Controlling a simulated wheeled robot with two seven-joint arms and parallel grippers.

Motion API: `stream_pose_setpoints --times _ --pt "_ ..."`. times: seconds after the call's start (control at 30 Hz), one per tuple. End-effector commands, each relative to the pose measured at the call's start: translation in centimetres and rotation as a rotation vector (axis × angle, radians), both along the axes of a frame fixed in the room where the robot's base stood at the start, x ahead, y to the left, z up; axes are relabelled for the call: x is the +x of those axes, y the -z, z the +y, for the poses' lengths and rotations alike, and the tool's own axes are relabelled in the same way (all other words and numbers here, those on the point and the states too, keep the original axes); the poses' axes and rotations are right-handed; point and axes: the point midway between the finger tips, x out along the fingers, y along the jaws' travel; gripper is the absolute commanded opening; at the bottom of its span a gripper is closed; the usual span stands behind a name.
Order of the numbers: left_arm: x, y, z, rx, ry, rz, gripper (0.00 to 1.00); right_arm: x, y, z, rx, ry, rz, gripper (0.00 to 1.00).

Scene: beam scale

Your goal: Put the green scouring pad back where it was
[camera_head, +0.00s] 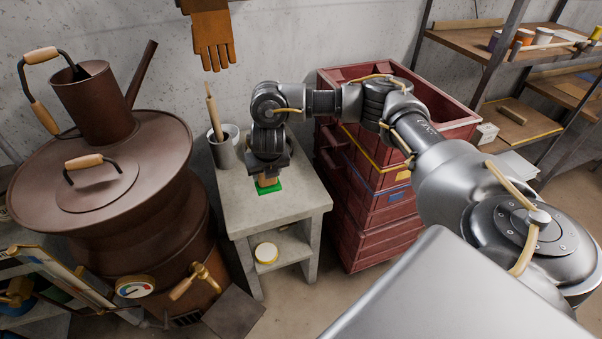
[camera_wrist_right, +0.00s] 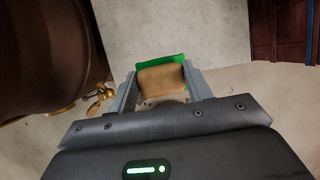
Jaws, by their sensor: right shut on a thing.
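The green scouring pad (camera_head: 269,188) shows as a flat green layer with a tan block on top, low at the middle of the small grey table (camera_head: 290,196). My right gripper (camera_head: 266,178) points down over it and is shut on the tan block. In the right wrist view the pad (camera_wrist_right: 160,77) sits between the two fingertips (camera_wrist_right: 160,82), with green showing along its far edge. Whether its underside touches the tabletop is hard to tell. My left gripper is not in view.
A grey cup (camera_head: 223,153) with a wooden-handled tool stands at the table's back left. A brown stove (camera_head: 110,235) with a can on top is at left. Red drawers (camera_head: 370,215) stand close at right. A round yellow-rimmed tin (camera_head: 266,253) is on the lower shelf.

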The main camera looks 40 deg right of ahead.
Motion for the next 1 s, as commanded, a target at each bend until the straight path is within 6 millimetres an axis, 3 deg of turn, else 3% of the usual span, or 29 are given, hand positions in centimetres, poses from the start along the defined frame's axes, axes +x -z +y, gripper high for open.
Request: stream_pose_setpoints --times 0.17,0.43,0.6,0.8,1.0 --pt "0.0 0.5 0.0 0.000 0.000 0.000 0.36 0.0 1.3 -2.1 0.002 0.005 0.003 0.32" --pt "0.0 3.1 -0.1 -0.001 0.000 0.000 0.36 0.5 4.8 -9.1 0.003 0.008 0.003 0.32" --pt "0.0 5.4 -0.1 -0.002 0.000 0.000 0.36 0.8 8.1 -11.5 0.004 0.002 0.002 0.32" --pt "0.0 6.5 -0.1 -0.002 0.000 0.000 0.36 1.0 9.5 -13.2 0.001 -0.002 -0.001 0.32" --pt "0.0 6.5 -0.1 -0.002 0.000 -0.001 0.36 1.0 9.7 -13.5 0.001 -0.003 -0.001 0.31"
